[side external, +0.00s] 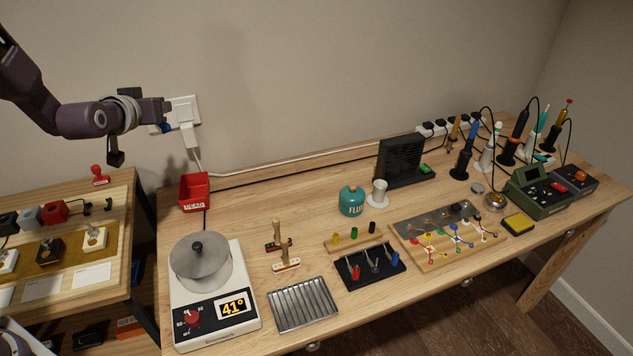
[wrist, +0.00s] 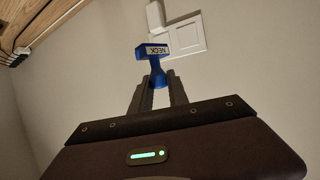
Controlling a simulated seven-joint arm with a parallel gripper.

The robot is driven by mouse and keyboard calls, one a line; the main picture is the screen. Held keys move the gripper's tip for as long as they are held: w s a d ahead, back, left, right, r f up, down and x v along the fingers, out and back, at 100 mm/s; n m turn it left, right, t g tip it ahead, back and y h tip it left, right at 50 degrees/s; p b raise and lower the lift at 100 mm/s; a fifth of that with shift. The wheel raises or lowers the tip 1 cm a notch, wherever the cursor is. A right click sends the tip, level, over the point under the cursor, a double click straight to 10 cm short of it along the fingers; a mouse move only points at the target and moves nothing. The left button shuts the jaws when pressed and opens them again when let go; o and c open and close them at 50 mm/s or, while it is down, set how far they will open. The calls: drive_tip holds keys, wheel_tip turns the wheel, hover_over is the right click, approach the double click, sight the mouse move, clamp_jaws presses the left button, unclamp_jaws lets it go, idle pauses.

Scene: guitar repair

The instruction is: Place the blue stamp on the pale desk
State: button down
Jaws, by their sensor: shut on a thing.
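The blue stamp (wrist: 157,73) shows in the wrist view with its handle between my fingers and its block end, labelled NECK, pointing away from my gripper (wrist: 158,88). In the side view my gripper (side external: 162,111) is at the upper left, high in front of the wall. A small part of the blue stamp (side external: 167,127) shows there beside the fingers, clear of any surface. A long pale wooden desk (side external: 330,215) fills the middle and right, below and to the right of my gripper.
Some bare wood lies behind the flux pot.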

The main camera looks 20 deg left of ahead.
drive_tip(key=w+d+m+t+h, duration=0.15)
drive_tip(key=d+m+h, duration=0.5)
drive_tip(key=d, duration=0.85)
drive_tip(key=w+d+f+m+g+h, duration=0.1)
drive_tip(key=w+d+f+m+h, duration=0.3)
drive_tip(key=w+f+h, duration=0.15)
drive_tip(key=d+f+m+g+h, duration=0.1)
drive_tip(key=f, duration=0.6)
drive_tip(key=d+f+m+g+h, duration=0.1)
drive_tip(key=f, duration=0.6)
drive_tip(key=d+f+m+g+h, duration=0.1)
drive_tip(key=f, duration=0.7)
drive_tip(key=shift+s+d+m, duration=0.15)
drive_tip(key=shift+s+m, duration=0.2)
drive_tip(key=shift+s, duration=0.05)
drive_tip(key=c, duration=1.3)
unclamp_jaws()
drive_tip(key=shift+f, duration=0.1)
